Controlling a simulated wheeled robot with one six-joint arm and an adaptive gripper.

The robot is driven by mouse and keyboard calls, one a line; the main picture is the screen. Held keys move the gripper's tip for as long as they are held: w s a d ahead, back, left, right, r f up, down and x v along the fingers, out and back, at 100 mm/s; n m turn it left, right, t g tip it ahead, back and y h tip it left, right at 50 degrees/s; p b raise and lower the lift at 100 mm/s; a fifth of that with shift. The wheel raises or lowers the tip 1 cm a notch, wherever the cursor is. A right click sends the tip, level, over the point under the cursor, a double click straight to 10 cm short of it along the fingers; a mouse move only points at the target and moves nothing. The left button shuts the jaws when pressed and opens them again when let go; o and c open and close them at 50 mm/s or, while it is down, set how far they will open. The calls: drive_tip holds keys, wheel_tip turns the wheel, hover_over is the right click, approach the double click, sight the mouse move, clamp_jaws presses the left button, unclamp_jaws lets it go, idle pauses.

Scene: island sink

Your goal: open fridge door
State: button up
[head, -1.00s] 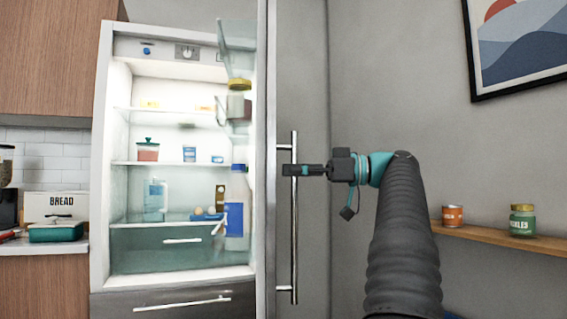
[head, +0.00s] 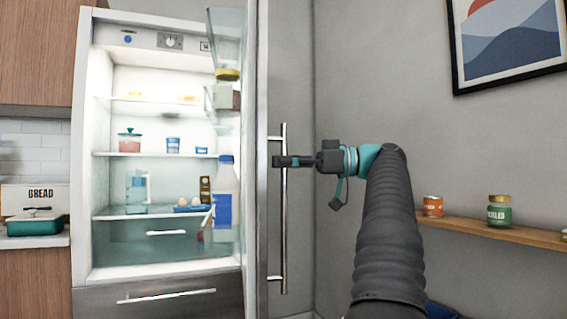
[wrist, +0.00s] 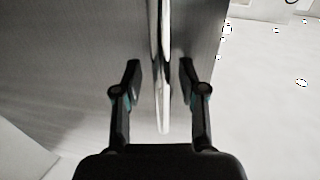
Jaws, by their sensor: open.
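The fridge (head: 82,180) stands with its door (head: 256,200) swung wide open, and its lit shelves show. The door is seen nearly edge-on in the head view, with its outer face turned right. A long vertical metal handle (head: 284,230) is on that outer face. My gripper (head: 278,161) is at the upper part of the handle. In the wrist view, my gripper (wrist: 159,80) is open, with one finger on each side of the handle (wrist: 164,110). A gap shows between the handle and each finger.
Inside are a milk bottle (head: 227,195) on the door side, a pitcher (head: 137,190) and jars. A drawer (head: 160,295) is below. A wooden wall shelf (head: 510,233) with a can (head: 432,206) and a green jar (head: 499,211) is at right. Grey wall stands behind my arm.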

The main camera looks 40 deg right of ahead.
drive_tip(key=v, duration=0.7)
drive_tip(key=shift+s+d, duration=0.2)
